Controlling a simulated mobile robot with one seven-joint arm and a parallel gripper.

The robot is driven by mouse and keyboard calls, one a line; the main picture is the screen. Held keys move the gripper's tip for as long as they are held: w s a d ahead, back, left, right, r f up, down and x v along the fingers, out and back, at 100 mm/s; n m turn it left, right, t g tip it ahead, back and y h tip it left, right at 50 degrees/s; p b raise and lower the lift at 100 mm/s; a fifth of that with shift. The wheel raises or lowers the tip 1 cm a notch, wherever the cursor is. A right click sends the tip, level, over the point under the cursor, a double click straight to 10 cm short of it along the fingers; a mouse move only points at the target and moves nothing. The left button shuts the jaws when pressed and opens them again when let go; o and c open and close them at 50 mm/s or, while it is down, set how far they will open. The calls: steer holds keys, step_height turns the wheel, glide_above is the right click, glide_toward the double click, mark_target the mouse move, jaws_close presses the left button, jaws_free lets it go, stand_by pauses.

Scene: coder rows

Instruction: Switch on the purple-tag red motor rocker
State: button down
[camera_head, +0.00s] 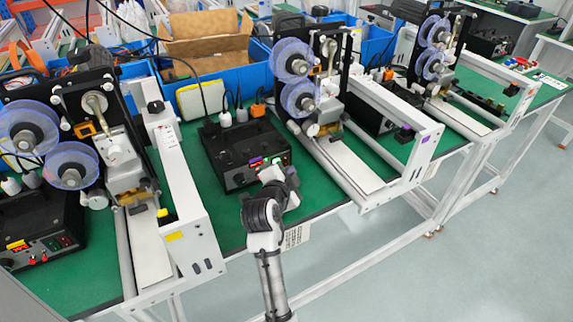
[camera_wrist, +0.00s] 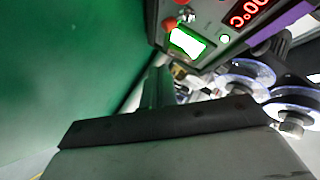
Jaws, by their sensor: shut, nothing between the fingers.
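The black control box (camera_head: 222,145) with a purple tag (camera_head: 255,161) stands on the green bench in the middle. In the wrist view its front panel (camera_wrist: 222,18) fills the top, with a purple tag (camera_wrist: 292,17), a red lit temperature display (camera_wrist: 247,17), a bright white-green lit rectangle (camera_wrist: 187,42) and a small red part (camera_wrist: 168,24). I cannot tell which part is the red motor rocker. My gripper (camera_head: 272,173) is shut and empty, close to the right part of the panel, covering some of it. Contact cannot be made out.
A coder machine with a purple tag (camera_head: 426,139) stands right of the box. A yellow-tag machine (camera_head: 193,238) and its control box (camera_head: 38,228) are left. Blue bins (camera_head: 213,72) and small bottles stand behind. The floor in front of the bench is clear.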

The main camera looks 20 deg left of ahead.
steer(key=shift+a, duration=0.1)
stand_by(0.7)
steer(key=shift+w+a+f, duration=0.1)
steer(key=shift+w+a, duration=0.15)
steer(key=shift+w+a+b, duration=0.2)
steer(key=shift+a+b, duration=0.05)
steer(key=shift+b, duration=0.1)
stand_by(0.7)
steer(key=shift+s+d, duration=0.1)
steer(key=shift+d, duration=0.05)
steer(key=shift+s+d, duration=0.4)
steer(key=shift+d, duration=0.1)
steer(key=shift+s+d+r+p, duration=0.25)
steer(key=shift+s+d, duration=0.5)
steer(key=shift+d, duration=0.25)
steer(key=shift+s+d+r+p, duration=0.1)
steer(key=shift+s+d+r, duration=0.1)
steer(key=shift+s+d, duration=0.65)
steer(key=shift+w+d, duration=0.1)
